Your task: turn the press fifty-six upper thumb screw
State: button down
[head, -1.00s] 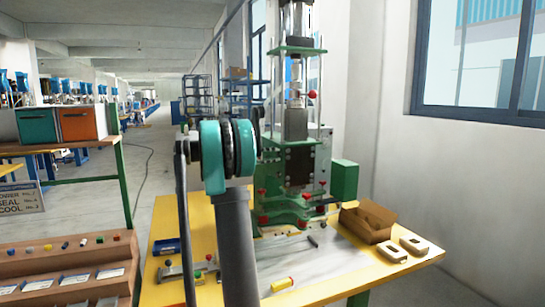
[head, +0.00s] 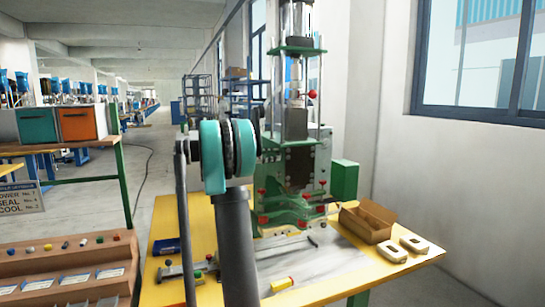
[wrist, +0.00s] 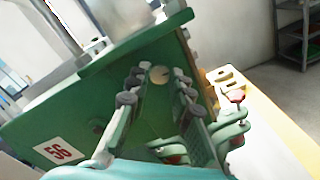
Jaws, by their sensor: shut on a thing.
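The press marked 56 (wrist: 54,151) fills much of the wrist view as a tilted green body. A small pale round thumb screw (wrist: 159,73) shows near the middle, against the green face. My gripper (wrist: 160,82) has its two fingers on either side of the screw, shut on it. In the head view the press (head: 296,150) stands on the yellow bench, with a green frame and a grey block column. There my own arm hides the gripper and the screw.
A brown parts rack (head: 70,262) stands at left. The wall is close at right.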

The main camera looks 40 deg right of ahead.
jog(key=shift+f, duration=0.1)
dwell(0.3)
jog(key=c, duration=1.3)
grip_release()
jog(key=shift+c, duration=0.2)
jog(key=shift+a, duration=0.1)
jog(key=v, duration=1.2)
